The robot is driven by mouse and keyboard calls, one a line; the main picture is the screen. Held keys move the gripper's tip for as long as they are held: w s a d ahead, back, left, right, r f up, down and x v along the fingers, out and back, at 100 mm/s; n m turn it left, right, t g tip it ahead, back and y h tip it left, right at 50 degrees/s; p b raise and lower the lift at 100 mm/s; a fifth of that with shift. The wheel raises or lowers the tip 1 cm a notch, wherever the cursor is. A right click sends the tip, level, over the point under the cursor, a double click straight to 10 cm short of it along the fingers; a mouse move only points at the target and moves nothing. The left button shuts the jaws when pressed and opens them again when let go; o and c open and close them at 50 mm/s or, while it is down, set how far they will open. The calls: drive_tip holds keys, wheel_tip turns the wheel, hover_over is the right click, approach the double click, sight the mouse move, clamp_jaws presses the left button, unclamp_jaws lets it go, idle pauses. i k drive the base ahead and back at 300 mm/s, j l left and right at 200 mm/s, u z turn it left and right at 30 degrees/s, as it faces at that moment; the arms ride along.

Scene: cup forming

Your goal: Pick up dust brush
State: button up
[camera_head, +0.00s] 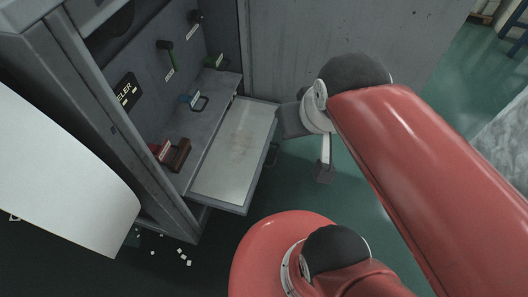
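A brown block-like object with a red part beside it (178,155) lies at the near end of the cabinet's inner shelf. It may be the dust brush, but it is too small to be sure. My gripper (322,168) hangs at the end of my red arm, right of the pulled-out tray and apart from the brown object. A pale finger-like part with a grey tip points down over the green floor. The wrist hides much of the gripper, and I cannot tell whether it is open or shut.
A pale-topped tray (225,178) sticks out from the grey cabinet (165,205). White bits (182,252) lie on the floor. The tray top is clear.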

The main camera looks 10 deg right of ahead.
sight(184, 144)
drive_tip(key=k+l, duration=0.1)
drive_tip(key=k, duration=0.4)
drive_tip(key=k+l, duration=0.15)
drive_tip(key=k, duration=0.35)
drive_tip(key=k+l, duration=0.1)
drive_tip(key=k, duration=0.35)
